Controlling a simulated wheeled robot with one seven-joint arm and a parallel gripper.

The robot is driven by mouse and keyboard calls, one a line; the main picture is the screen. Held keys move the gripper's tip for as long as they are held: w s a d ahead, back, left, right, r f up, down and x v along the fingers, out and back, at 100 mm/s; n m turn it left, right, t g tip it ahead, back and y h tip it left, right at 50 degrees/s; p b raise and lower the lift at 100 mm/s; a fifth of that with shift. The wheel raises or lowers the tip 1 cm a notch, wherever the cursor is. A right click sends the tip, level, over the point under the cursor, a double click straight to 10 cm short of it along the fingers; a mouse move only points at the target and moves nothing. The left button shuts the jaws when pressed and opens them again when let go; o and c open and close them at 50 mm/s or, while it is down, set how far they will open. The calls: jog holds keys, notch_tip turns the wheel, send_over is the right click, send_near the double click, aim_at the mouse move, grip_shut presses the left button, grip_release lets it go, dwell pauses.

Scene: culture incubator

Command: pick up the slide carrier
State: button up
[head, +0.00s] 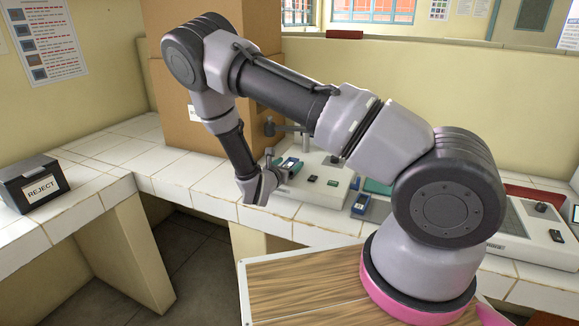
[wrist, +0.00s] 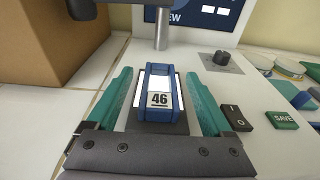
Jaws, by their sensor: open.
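A blue slide carrier (wrist: 158,88) with a white label reading 46 stands on the dark stage of a white viewing device (wrist: 200,90). In the wrist view my gripper (wrist: 158,80) is open, its teal fingers on either side of the carrier, with gaps showing. In the head view my gripper (head: 275,172) is low over the device (head: 328,190), beside the small blue carrier (head: 291,165). Whether the fingers are down at the carrier's height is hard to tell.
A screen (wrist: 205,15) and a post (wrist: 162,28) rise behind the carrier. A knob (wrist: 221,61), a black switch (wrist: 236,118) and a green SAVE button (wrist: 282,119) lie right. A cardboard box (wrist: 50,40) stands left. A REJECT box (head: 36,184) is on the left counter.

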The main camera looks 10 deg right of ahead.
jog(key=shift+w+d, duration=0.25)
jog(key=shift+w, duration=0.1)
grip_shut()
notch_tip(320, 180, up, 8)
jog(key=shift+r, duration=0.25)
jog(key=s+d+m+g+h, duration=0.2)
jog(key=d+m+g+h, duration=0.1)
jog(key=d, duration=0.4)
jog(key=r+n+t+y, duration=0.1)
jog(key=n+t+y, duration=0.2)
send_over(289, 163)
jog(key=shift+w+d+r, duration=0.15)
jog(key=shift+r, duration=0.05)
